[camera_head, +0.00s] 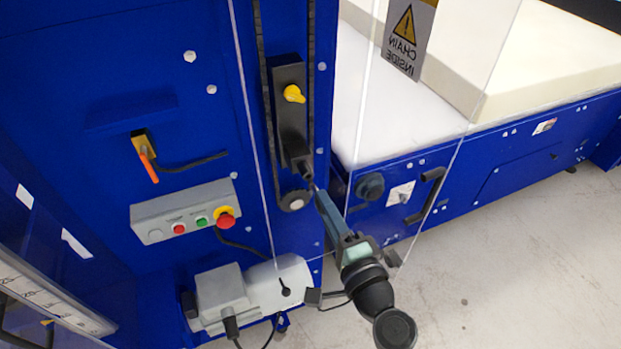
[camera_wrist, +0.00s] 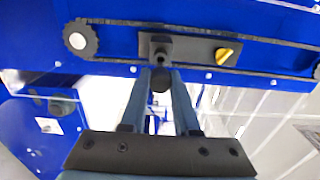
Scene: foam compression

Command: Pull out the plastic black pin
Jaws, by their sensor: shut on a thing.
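A black plate (camera_head: 291,125) is mounted on the blue machine, with a yellow knob (camera_head: 293,94) on its upper part. The black pin (camera_head: 304,169) sticks out at the plate's lower end. My gripper (camera_head: 316,188) reaches up to it from below. In the wrist view, the plate (camera_wrist: 200,50) and yellow knob (camera_wrist: 228,53) lie beyond the fingertips. My gripper (camera_wrist: 160,72) is shut on the black pin (camera_wrist: 160,80), whose dark round end shows between the two fingers. I cannot tell how deep the pin sits in the plate.
A chain (camera_head: 263,90) runs along the plate around a sprocket (camera_head: 295,201). A clear panel (camera_head: 345,130) with a mirrored chain warning sign (camera_head: 408,38) stands close by. A control box (camera_head: 183,213), a grey motor (camera_head: 222,290) and a black handle (camera_head: 428,195) are near. Open floor lies right.

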